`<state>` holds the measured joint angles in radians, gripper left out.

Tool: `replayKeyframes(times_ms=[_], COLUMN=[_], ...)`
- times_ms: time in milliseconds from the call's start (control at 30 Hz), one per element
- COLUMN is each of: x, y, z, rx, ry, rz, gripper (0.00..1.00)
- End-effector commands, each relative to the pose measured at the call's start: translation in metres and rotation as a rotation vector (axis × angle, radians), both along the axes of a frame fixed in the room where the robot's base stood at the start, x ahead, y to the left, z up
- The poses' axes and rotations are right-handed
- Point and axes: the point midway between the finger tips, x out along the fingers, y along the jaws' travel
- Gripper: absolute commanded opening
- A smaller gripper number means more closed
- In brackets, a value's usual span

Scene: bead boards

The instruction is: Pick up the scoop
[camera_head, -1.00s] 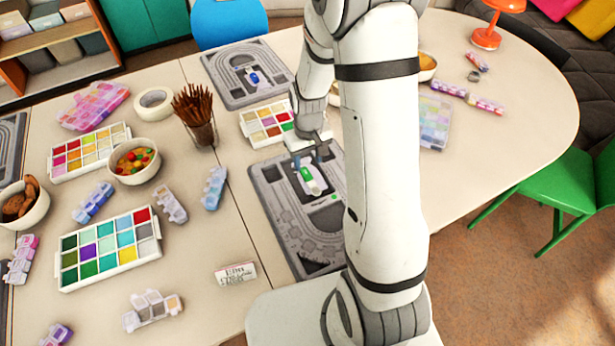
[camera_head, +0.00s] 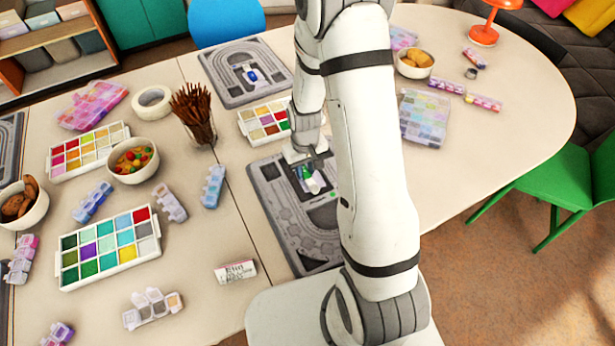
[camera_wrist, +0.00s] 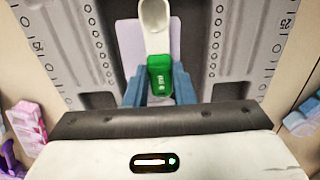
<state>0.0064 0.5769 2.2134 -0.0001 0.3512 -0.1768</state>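The scoop has a green handle (camera_wrist: 160,77) and a white bowl (camera_wrist: 154,22). In the wrist view its bowl points away from me, over a pale lilac rest (camera_wrist: 130,42) on the grey board. In the head view the scoop (camera_head: 313,185) shows just below my gripper (camera_head: 308,166). In the wrist view the blue fingers of my gripper (camera_wrist: 160,85) lie against both sides of the green handle, with no clear gap; it looks shut on it. I cannot tell whether the scoop still touches the rest. My gripper hides part of the handle in the head view.
The grey board (camera_head: 285,220) lies under my gripper. A bead tray (camera_head: 265,121) and a cup of brown sticks (camera_head: 199,128) stand close behind and left.

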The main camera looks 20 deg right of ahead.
Motion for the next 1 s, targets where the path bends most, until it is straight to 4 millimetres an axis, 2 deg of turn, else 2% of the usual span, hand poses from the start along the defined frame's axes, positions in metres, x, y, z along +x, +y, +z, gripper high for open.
replayKeyframes(times_ms=[33,267,567,667,1000], x=[0.0,0.0,0.0,0.001,0.001], y=[0.0,0.0,0.001,0.001,0.001], z=[0.0,0.0,0.005,0.018,0.08], rx=[0.0,0.0,0.0,0.0,0.0], ry=[0.0,0.0,-0.001,-0.004,-0.005], rz=[0.0,0.001,0.001,0.002,0.002], gripper=[0.18,0.0,0.0,0.0,0.0])
